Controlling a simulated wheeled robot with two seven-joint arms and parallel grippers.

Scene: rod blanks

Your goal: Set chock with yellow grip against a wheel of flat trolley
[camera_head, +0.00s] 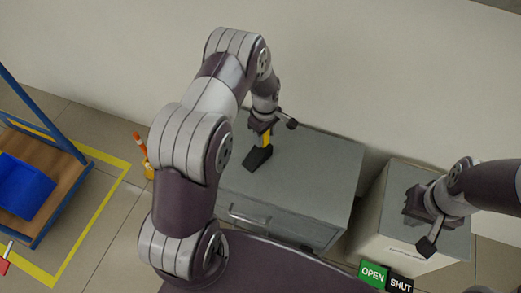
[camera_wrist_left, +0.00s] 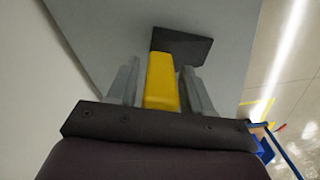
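The chock has a dark wedge body (camera_head: 257,158) and a yellow grip (camera_head: 266,139). It is at the top of the grey cabinet; I cannot tell whether it rests on it or is just clear. My left gripper (camera_head: 264,130) is over the chock, its fingers on both sides of the yellow grip (camera_wrist_left: 161,82). The wrist view does not settle whether they press on it. The dark body (camera_wrist_left: 181,46) shows beyond the fingertips. The flat trolley (camera_head: 62,190), with wooden deck and blue frame, is at the far left, partly cut off. Its wheels are not visible. My right gripper (camera_head: 416,207) is over the pale box; its fingers are unclear.
The grey cabinet (camera_head: 316,170) stands below my left gripper. A pale box (camera_head: 375,215) stands to its right, near OPEN and SHUT signs (camera_head: 386,277). A blue item (camera_head: 24,186) lies on the trolley. Yellow floor tape (camera_head: 100,222) borders it. An orange-and-white object (camera_head: 141,148) stands near the cabinet.

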